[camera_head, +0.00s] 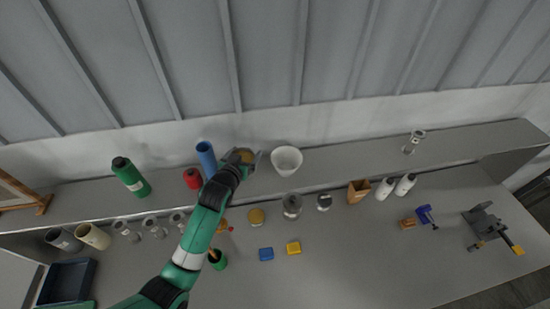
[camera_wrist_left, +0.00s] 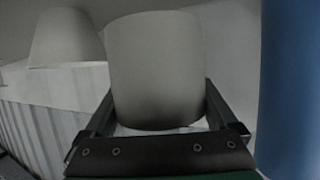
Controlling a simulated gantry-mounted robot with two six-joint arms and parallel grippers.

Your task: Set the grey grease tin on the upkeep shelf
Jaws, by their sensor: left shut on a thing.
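The grey tin (camera_wrist_left: 158,70) stands between the two fingers of my left gripper in the left wrist view, and its plain side fills the middle. My left gripper (camera_head: 250,157) is shut on it above the raised back shelf (camera_head: 335,164). In the head view the tin's brownish top (camera_head: 244,154) shows between the fingers. I cannot tell whether the tin's base touches the shelf. My right gripper is not in view.
Close beside the tin are a blue cylinder (camera_head: 206,157) and a white tub (camera_head: 287,161). A red can (camera_head: 193,178) and green bottle (camera_head: 130,177) stand further left on the shelf. The shelf is clear right of the tub up to a metal fitting (camera_head: 414,141).

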